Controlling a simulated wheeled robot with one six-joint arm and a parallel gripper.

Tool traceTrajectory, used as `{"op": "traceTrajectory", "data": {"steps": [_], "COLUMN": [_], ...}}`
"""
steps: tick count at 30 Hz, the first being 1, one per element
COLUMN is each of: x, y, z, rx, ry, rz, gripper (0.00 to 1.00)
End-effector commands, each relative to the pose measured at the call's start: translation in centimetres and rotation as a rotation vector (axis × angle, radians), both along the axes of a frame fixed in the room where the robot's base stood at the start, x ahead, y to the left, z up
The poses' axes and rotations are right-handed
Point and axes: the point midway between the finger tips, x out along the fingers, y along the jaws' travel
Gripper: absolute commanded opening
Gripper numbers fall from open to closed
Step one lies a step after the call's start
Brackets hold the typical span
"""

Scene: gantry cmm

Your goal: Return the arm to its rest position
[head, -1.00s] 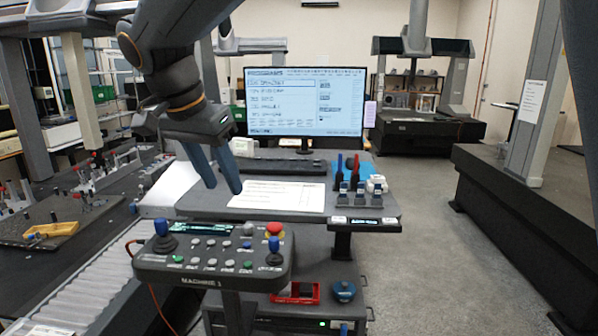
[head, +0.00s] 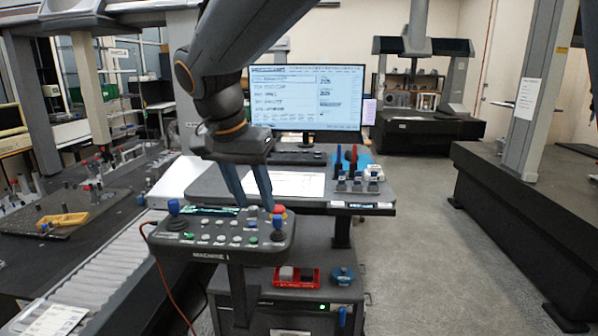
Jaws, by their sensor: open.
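My arm reaches down from the top of the head view. My gripper (head: 254,208) points downward with its two blue fingers apart and nothing between them. The fingertips show just in front of the back edge of the control panel (head: 205,249), near its red emergency button (head: 279,210). I cannot tell whether they touch the panel or hang above it. The gripper hides part of the desk and the left side of the paper sheet (head: 285,184).
A monitor (head: 310,97) stands on the desk (head: 345,202), with small holders and tools (head: 355,170) at its right. A roller conveyor (head: 95,280) and a dark table with a yellow part (head: 63,220) lie left. Open floor (head: 425,250) lies right, before a dark granite base (head: 520,220).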

Motion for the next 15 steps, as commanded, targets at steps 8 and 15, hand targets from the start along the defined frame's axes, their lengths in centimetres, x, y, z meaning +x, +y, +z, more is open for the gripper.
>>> {"op": "traceTrajectory", "data": {"steps": [8, 15], "x": [0.3, -2.5], "y": [-7.4, -17.8], "z": [-7.6, -18.2], "rx": [-0.002, 0.038], "ry": [0.098, 0.204], "rz": [0.09, 0.211], "gripper": [0.4, 0.4]}}
